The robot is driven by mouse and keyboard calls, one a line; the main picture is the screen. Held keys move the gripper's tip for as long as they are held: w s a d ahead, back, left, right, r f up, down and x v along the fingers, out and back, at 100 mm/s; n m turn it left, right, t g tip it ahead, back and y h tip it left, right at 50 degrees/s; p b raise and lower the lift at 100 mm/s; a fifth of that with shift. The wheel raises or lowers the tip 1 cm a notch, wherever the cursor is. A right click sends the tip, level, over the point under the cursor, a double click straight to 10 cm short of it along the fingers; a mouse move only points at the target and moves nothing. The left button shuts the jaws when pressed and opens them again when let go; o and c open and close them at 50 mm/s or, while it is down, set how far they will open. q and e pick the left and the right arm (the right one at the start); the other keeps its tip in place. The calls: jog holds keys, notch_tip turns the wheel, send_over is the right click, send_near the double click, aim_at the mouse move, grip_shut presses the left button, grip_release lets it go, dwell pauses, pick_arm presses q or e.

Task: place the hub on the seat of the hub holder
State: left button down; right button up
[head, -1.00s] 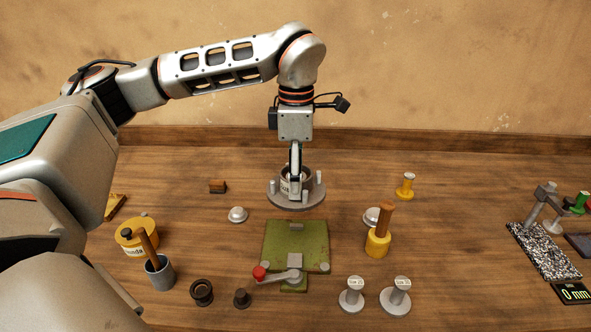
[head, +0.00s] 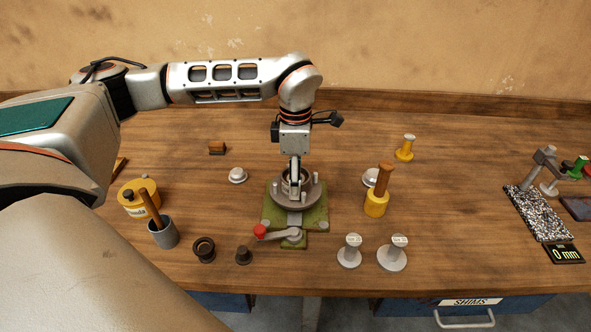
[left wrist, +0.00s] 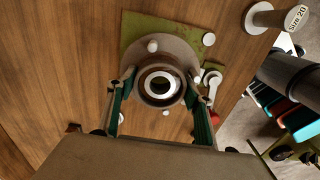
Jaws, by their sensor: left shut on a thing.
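The hub (head: 312,192) is a grey round flange with studs and a raised central ring. My left gripper (head: 295,178) is shut on the hub's central ring, and in the left wrist view its fingers (left wrist: 160,92) sit on either side of the ring. The hub is over the green hub holder (head: 272,214), which has a grey clamp lever with a red knob (head: 260,231) at its front. The hub covers the middle of the holder, so the seat is hidden. I cannot tell whether the hub touches it. My right gripper is not in view.
A yellow tool with a wooden handle (head: 377,203) is right of the holder. A grey cup (head: 163,233), yellow tin (head: 137,198) and dark rings (head: 204,250) are left.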

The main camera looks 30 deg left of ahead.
pick_arm(q)
jog(key=shift+w+f, duration=0.1)
jog(key=shift+f, duration=0.7)
jog(key=c, duration=1)
grip_release()
jog(key=shift+f, duration=0.2)
jog(key=shift+o, duration=0.2)
jog(key=shift+r, duration=0.1)
notch_tip(320, 180, up, 12)
jog(key=shift+b, duration=0.3)
jog(key=shift+s, duration=0.2)
